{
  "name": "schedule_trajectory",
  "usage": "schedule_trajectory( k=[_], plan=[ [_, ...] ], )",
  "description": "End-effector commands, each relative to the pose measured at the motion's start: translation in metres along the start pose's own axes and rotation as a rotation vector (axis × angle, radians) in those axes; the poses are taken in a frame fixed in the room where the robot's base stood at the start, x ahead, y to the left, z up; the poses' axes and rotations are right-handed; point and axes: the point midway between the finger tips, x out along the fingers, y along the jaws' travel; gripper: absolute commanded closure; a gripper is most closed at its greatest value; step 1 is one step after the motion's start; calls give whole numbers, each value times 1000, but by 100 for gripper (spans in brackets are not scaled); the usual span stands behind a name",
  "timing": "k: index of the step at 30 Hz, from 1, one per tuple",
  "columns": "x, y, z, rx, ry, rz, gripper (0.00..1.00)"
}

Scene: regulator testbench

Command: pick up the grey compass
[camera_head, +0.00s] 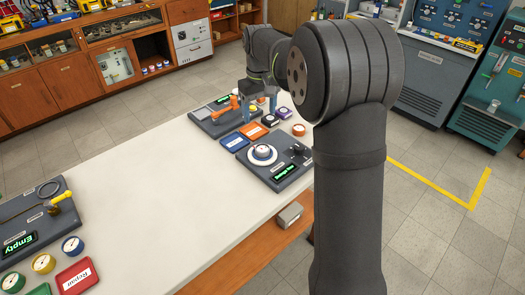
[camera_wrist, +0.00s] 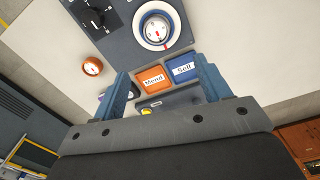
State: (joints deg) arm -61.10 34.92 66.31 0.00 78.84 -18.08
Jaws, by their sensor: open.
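I cannot pick out a grey compass for certain. A round pale dial (camera_head: 262,151) sits on a white disc on the dark testbench (camera_head: 278,178). It also shows at the top of the wrist view (camera_wrist: 157,29), with a white face and a red mark. My gripper (camera_head: 260,105) is over the far end of the table, beyond that dial. In the wrist view my gripper (camera_wrist: 161,66) has its two blue fingers spread wide, with nothing held between them. The orange "Mend" tray (camera_wrist: 154,79) and blue "Sell" tray (camera_wrist: 184,69) lie below, seen between the fingers.
An orange-red round gauge (camera_head: 299,130) and a purple one (camera_head: 284,112) stand right of the trays. Another dark station with an orange tool (camera_head: 226,108) is at the far end. Several gauges and a red "Repair" tray (camera_head: 77,277) are near left. The white tabletop's middle (camera_head: 160,190) is clear.

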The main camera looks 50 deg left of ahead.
Motion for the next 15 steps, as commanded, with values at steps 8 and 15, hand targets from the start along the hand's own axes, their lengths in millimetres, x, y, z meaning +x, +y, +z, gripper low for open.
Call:
schedule_trajectory(
  k=[8,15],
  plan=[
    [61,0,1,2,-2,-1,30],
    [84,1,0,3,1,0,30]
  ],
)
